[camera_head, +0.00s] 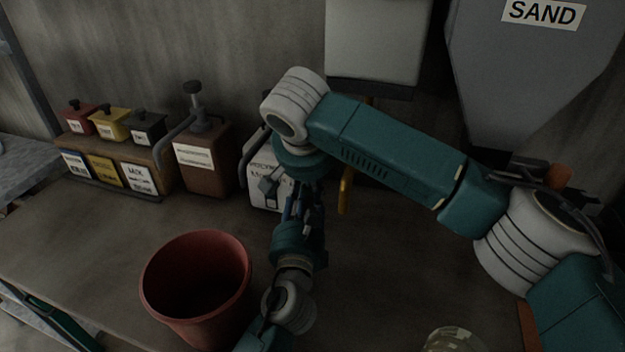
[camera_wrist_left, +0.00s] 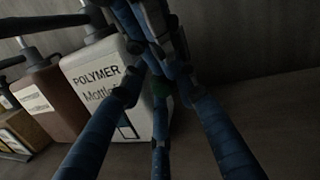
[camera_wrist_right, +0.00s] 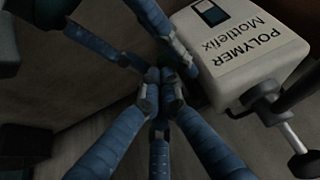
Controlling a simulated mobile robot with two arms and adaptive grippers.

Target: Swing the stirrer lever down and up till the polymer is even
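The white polymer container (camera_head: 257,185), marked POLYMER, stands on the bench with its right part hidden by my grippers. It also shows in the left wrist view (camera_wrist_left: 90,82) and, upside down, in the right wrist view (camera_wrist_right: 240,50). A metal rod with a dark knob (camera_wrist_right: 291,138) rises from its top. My right gripper (camera_wrist_right: 160,82) points down beside the container, its fingers drawn together. Whether anything lies between them is hidden. My left gripper (camera_wrist_left: 157,82) is just below, its blue fingers spread. Both grippers' fingers overlap closely. I cannot make out the stirrer lever.
A red bucket (camera_head: 196,285) stands front left of the grippers. A brown pump container (camera_head: 203,165) and small red, yellow and black pots (camera_head: 110,125) stand left. A SAND hopper (camera_head: 530,80) hangs at right. A yellow bar (camera_head: 345,190) hangs close behind the grippers.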

